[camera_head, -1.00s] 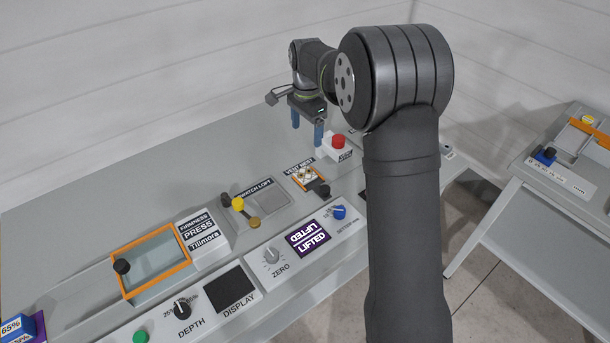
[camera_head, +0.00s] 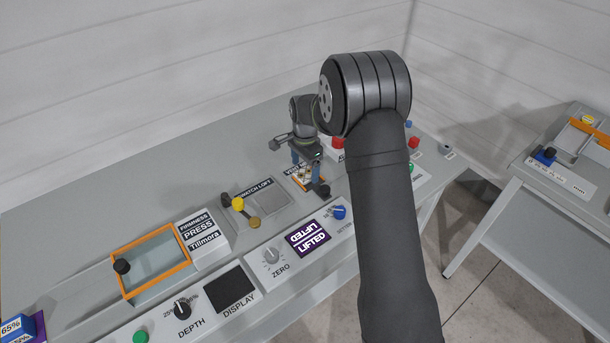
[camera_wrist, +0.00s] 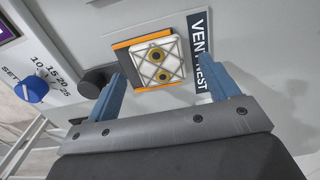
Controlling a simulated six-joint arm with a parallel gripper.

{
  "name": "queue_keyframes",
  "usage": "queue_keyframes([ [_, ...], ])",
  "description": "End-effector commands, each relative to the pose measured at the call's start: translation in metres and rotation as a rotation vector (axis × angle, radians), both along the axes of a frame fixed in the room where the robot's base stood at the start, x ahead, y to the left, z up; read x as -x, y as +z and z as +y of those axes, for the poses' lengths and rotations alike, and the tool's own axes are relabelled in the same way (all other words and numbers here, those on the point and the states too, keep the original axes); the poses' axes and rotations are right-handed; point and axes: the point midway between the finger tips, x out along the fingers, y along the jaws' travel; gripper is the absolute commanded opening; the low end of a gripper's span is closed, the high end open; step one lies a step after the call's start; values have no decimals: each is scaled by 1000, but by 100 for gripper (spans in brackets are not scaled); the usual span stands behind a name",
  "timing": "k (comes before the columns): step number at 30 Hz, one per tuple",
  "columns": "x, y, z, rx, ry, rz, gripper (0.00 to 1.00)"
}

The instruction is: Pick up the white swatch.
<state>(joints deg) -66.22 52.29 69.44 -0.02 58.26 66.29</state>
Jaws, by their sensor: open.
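A black knob (camera_wrist: 93,82) stands close to the left finger. A blue dial (camera_wrist: 32,89) is further left. In the head view, the swatch loft (camera_head: 266,198) with yellow and brass knobs lies left of my gripper. A red button (camera_head: 338,142) stands behind it.

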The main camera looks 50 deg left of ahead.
Motion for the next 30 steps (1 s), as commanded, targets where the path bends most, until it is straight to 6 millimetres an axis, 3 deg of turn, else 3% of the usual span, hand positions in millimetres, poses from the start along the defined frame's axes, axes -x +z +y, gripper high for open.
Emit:
queue_keyframes([
  [3,0,-14,0,0,-1,-1,80],
  [9,0,-15,0,-1,-1,-2,80],
  [17,0,-15,0,-1,0,-2,32],
  [30,0,-10,0,-2,0,-2,29],
])
